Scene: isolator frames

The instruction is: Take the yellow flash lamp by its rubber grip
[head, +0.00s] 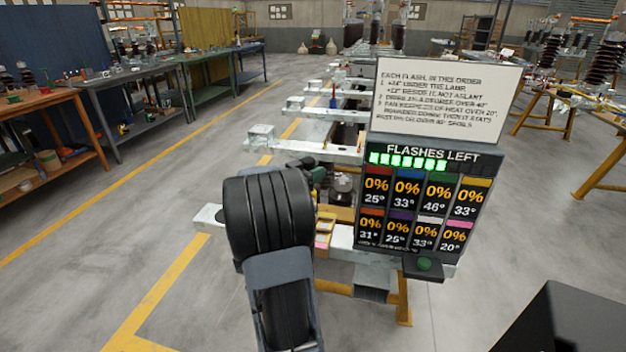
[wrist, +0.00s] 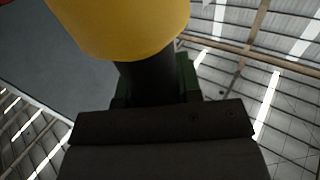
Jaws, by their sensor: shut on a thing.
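The yellow flash lamp (wrist: 125,25) fills the top of the wrist view, large and close. Its black rubber grip (wrist: 147,82) runs down from the yellow head. My gripper (wrist: 155,95) is shut on this grip, with dark green finger parts on both sides of it. The lower end of the grip is hidden behind the dark gripper body. In the head view my black arm hides most of the gripper and I cannot make out the lamp clearly.
A board headed "FLASHES LEFT" (head: 432,154) stands right of my arm, with a white instruction sign (head: 440,100) above it and a green button (head: 424,264) below. Pale metal frame beams (head: 305,148) lie behind my arm. Workbenches (head: 150,90) line the left; the floor between is clear.

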